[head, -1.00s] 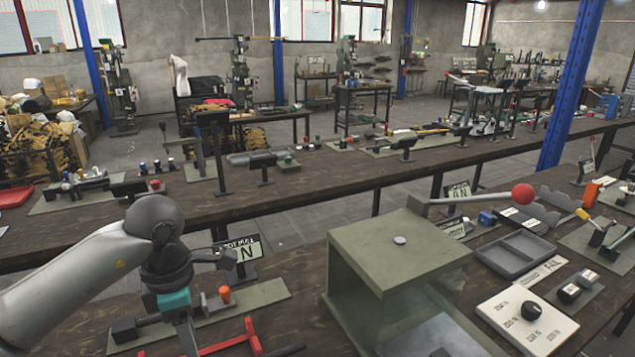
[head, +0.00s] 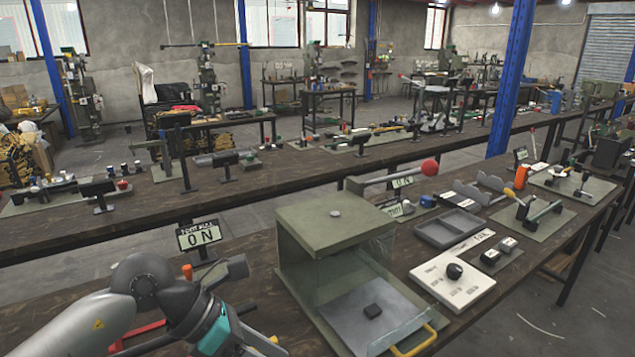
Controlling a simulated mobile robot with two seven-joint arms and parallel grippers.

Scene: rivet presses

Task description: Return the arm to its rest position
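My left arm comes in from the lower left over the near bench. Its wrist is bent, and the teal-banded end points down and to the right, low in the view. My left gripper (head: 250,342) sits at the bottom edge, partly cut off, left of the green press box. Its fingers are too unclear to tell whether they are open or holding anything. My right arm and gripper are not in view.
A green box (head: 325,222) with clear sides stands on the near bench, its grey plate (head: 360,310) with a yellow handle (head: 415,342) at the front. A white dial panel (head: 440,285), grey tray (head: 450,228) and red-knobbed lever (head: 428,168) are to the right.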

